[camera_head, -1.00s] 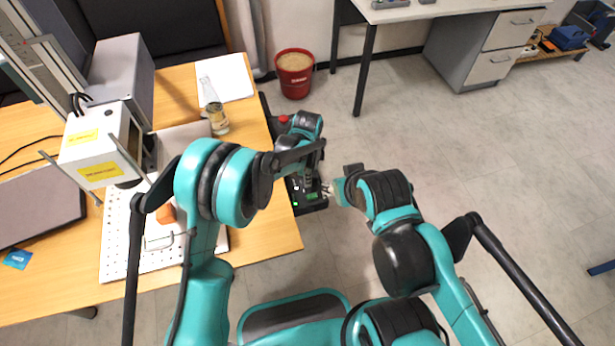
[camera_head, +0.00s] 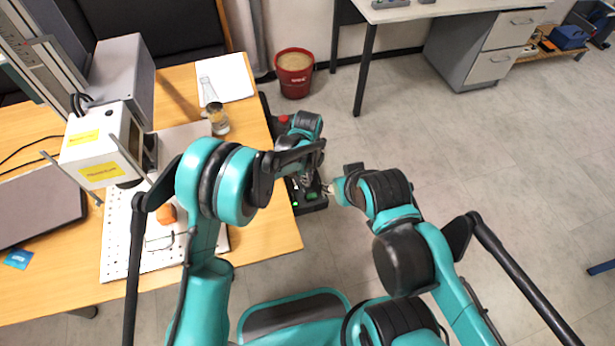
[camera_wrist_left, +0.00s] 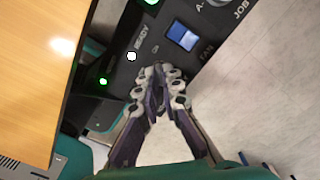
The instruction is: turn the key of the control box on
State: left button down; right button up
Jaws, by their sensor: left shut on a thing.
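The black control box (camera_head: 312,203) is beside the table's right edge, partly covered by my left arm in the head view. In the left wrist view its panel (camera_wrist_left: 215,68) carries a blue-and-white switch, a lit green lamp (camera_wrist_left: 103,81), a white lamp and the labels READY, FAN and JOB. My left gripper (camera_wrist_left: 160,72) is at the panel below READY, its fingertips together. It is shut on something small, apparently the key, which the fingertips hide. My right gripper (camera_head: 331,188) is beside the box's right side in the head view; its fingers are too small to judge.
The wooden table (camera_head: 262,232) holds a laser marker head (camera_head: 95,150), a perforated plate (camera_head: 118,235), a glass jar (camera_head: 218,120) and a laptop (camera_head: 40,212). A red bucket (camera_head: 294,75) stands behind the box.

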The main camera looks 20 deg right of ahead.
dwell(0.4)
pick_arm(q)
jog(key=c, duration=1.7)
grip_release()
notch_tip(320, 180, up, 12)
